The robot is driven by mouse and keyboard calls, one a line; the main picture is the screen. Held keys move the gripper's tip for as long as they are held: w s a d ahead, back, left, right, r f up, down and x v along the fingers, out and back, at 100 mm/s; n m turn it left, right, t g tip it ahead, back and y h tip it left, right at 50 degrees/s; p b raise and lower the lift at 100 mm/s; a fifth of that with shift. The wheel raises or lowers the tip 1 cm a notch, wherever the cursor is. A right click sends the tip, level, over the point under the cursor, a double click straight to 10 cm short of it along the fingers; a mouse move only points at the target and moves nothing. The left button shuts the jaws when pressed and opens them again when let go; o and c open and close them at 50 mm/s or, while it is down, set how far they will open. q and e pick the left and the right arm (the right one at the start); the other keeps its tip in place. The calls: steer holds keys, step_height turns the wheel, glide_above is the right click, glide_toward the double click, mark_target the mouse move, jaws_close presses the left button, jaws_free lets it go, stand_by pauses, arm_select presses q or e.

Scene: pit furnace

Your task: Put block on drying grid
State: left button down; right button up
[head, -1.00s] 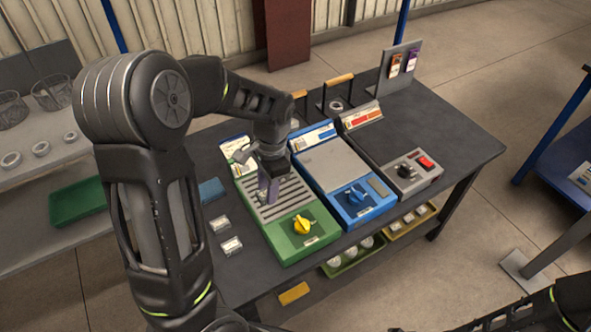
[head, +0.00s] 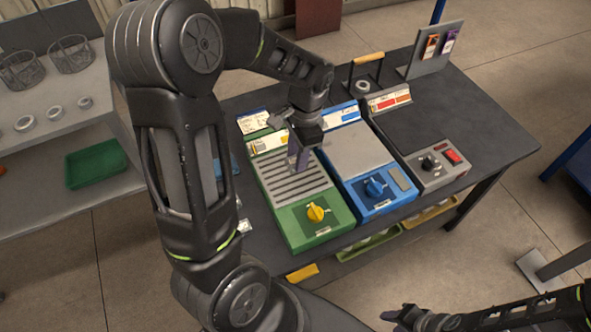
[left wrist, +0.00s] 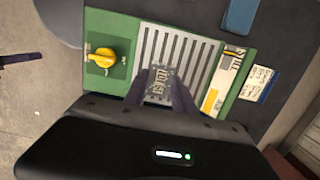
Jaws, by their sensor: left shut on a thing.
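The drying grid (head: 278,177) is a slatted metal plate on a green unit with a yellow knob (head: 315,211). It also shows in the left wrist view (left wrist: 190,48). My left gripper (head: 298,162) points down over the back right part of the grid. It is shut on a small grey, patterned block (left wrist: 161,84), seen between its fingers in the left wrist view. The block is hidden in the head view, and I cannot tell whether it touches the slats. My right gripper (head: 398,316) is at the bottom edge of the head view; its jaws are unclear.
A blue unit (head: 373,188) stands right of the green one, with a grey control box (head: 438,165) beyond. A card stand (head: 435,50) is at the back right. A green tray (head: 95,163) lies on the left bench. The dark table's right side has free room.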

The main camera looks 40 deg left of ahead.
arm_select(q)
steer(key=shift+f, duration=1.45)
steer(key=shift+f, duration=1.9)
steer(key=c, duration=1)
jaws_free()
steer(key=shift+f, duration=0.1)
steer(key=shift+c, duration=0.2)
steer(key=r, duration=0.4)
steer(key=w+r, duration=0.1)
steer(key=r, duration=0.7)
steer(key=shift+w+d+r+b, duration=0.1)
steer(key=shift+w+d+b, duration=0.05)
steer(key=shift+d+b, duration=0.2)
